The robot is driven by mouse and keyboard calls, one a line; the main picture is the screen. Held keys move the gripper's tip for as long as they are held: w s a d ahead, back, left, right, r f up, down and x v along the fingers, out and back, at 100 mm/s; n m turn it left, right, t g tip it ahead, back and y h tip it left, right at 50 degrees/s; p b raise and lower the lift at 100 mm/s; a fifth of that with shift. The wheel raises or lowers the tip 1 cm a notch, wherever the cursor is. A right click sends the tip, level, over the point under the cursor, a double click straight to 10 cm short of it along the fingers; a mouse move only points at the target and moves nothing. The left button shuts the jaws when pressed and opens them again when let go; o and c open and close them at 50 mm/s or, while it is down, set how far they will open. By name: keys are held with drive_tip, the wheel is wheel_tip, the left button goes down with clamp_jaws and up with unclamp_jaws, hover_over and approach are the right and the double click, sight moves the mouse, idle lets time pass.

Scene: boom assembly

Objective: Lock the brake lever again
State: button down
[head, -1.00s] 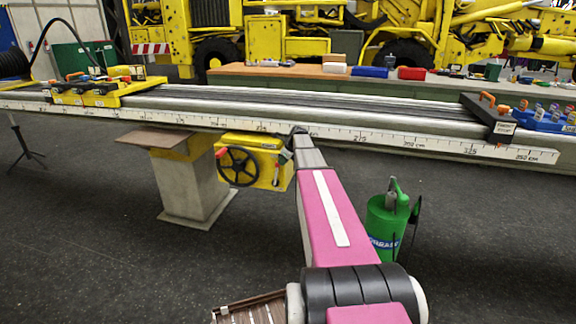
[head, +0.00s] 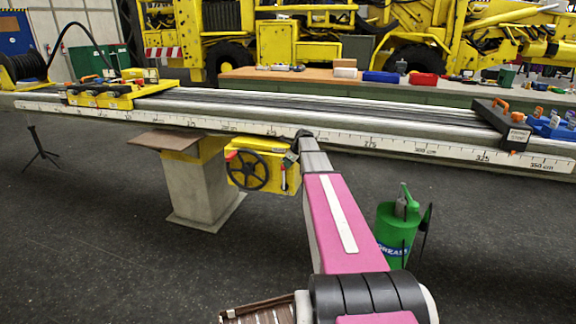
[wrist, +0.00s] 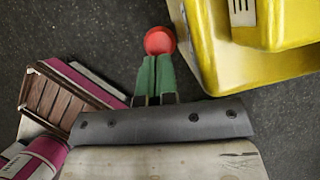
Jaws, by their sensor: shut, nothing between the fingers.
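The yellow brake box (head: 261,166) with its black handwheel (head: 247,171) hangs under the long boom. In the wrist view a red ball knob (wrist: 159,41), which looks like the brake lever's end, shows just beyond my fingertips beside the yellow housing (wrist: 225,55). My gripper (wrist: 156,62) has its green fingers together with nothing between them. Its tips overlap the knob's lower edge in the picture; I cannot tell if they touch. In the head view my gripper (head: 291,159) is small, at the box's right side. The lever's shaft is hidden in the wrist view.
The boom (head: 330,118) with its ruler runs across just above my gripper. A concrete pillar (head: 200,187) stands left of the box, and a green grease can (head: 397,236) stands on the floor to the right of my arm. Open dark floor lies in front.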

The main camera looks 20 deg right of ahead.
drive_tip(key=s+d+f+v, duration=0.1)
drive_tip(key=v, duration=1.2)
drive_tip(key=s+a+f+n+g+h, duration=0.1)
drive_tip(key=s+a+f+n, duration=0.6)
drive_tip(key=s, duration=0.3)
drive_tip(key=s+a+f+n+g+h, duration=0.1)
drive_tip(key=s+a+f+n, duration=0.6)
drive_tip(key=s+n, duration=0.3)
drive_tip(key=s+a+f+n+g+h, duration=0.1)
drive_tip(key=s+a+f+n+g, duration=0.1)
drive_tip(key=s+a+f+n, duration=0.5)
drive_tip(key=s+f+n, duration=0.1)
drive_tip(key=s+n, duration=0.1)
drive_tip(key=s, duration=0.3)
drive_tip(key=shift+s+a+h, duration=0.15)
drive_tip(key=shift+s+h, duration=0.05)
drive_tip(key=shift+h, duration=0.2)
